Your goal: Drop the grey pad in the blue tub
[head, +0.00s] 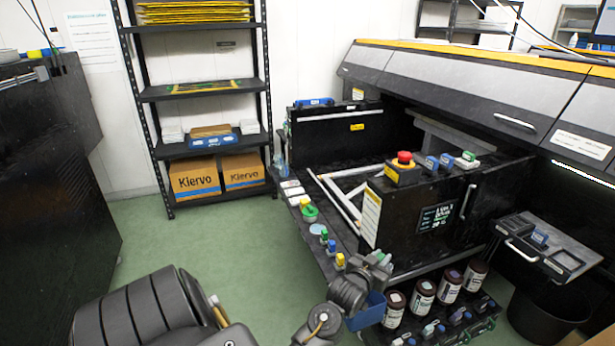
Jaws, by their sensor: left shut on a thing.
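My left arm reaches in from the bottom left. Its gripper (378,263) is at the front edge of the black machine, just above and behind a small blue tub (366,312). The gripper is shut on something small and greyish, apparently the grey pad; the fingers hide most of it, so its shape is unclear. The blue tub hangs at the machine's front, partly covered by my wrist, and its inside is mostly hidden. My right gripper is not in view.
Several dark ink bottles with white labels (422,297) stand right of the tub. A red emergency button (404,158) sits on the machine. A black bin (545,318) stands at right. Green floor is clear at left.

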